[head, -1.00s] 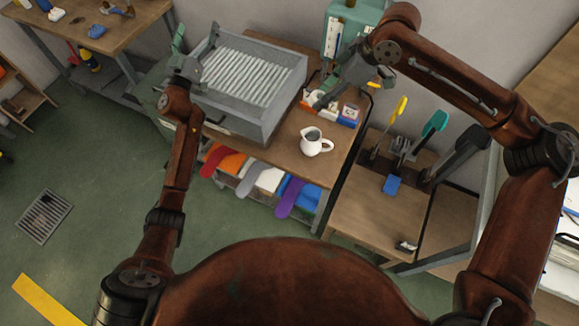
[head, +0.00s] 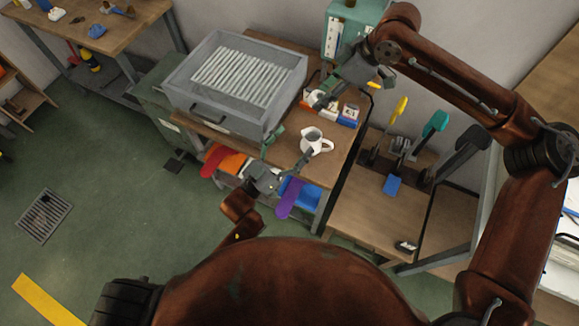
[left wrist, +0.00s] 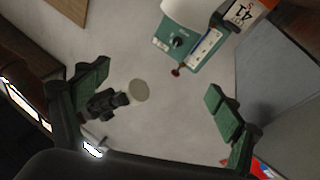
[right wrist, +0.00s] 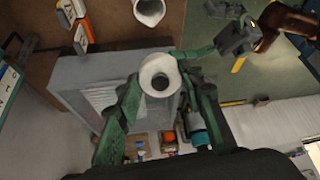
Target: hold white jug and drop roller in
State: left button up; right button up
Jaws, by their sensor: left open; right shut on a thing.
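The white jug (head: 313,141) stands upright on the wooden bench in the head view, handle to the right. Its mouth shows at the top of the right wrist view (right wrist: 149,9). My left gripper (head: 292,144) is open at the jug's left, its fingers spread; I cannot tell whether they touch it. My right gripper (head: 324,92) is above the bench behind the jug, shut on the roller. The pale roller (right wrist: 159,75) is seen end-on between the green fingers in the right wrist view. In the head view I cannot make the roller out clearly.
A grey ribbed tray box (head: 285,98) fills the bench's left side. Small boxes (head: 348,114) stand behind the jug. A lower table (head: 365,226) with tools stands to the right.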

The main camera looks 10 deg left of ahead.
aim_at(314, 145)
pick_arm(q)
jog(key=s+f+m+g+y, duration=0.2)
jog(key=s+f+g, duration=0.15)
jog(key=f, duration=0.75)
jog(key=shift+t, duration=0.35)
jog(key=x, duration=1.1)
jog(key=shift+w+r, duration=0.2)
jog(key=shift+w, duration=0.05)
jog(key=shift+c, duration=0.7)
jog(key=c, duration=1.7)
pick_arm(e)
notch_tip(314, 145, down, 13)
jog(key=o, duration=1.3)
jog(key=shift+c, duration=0.2)
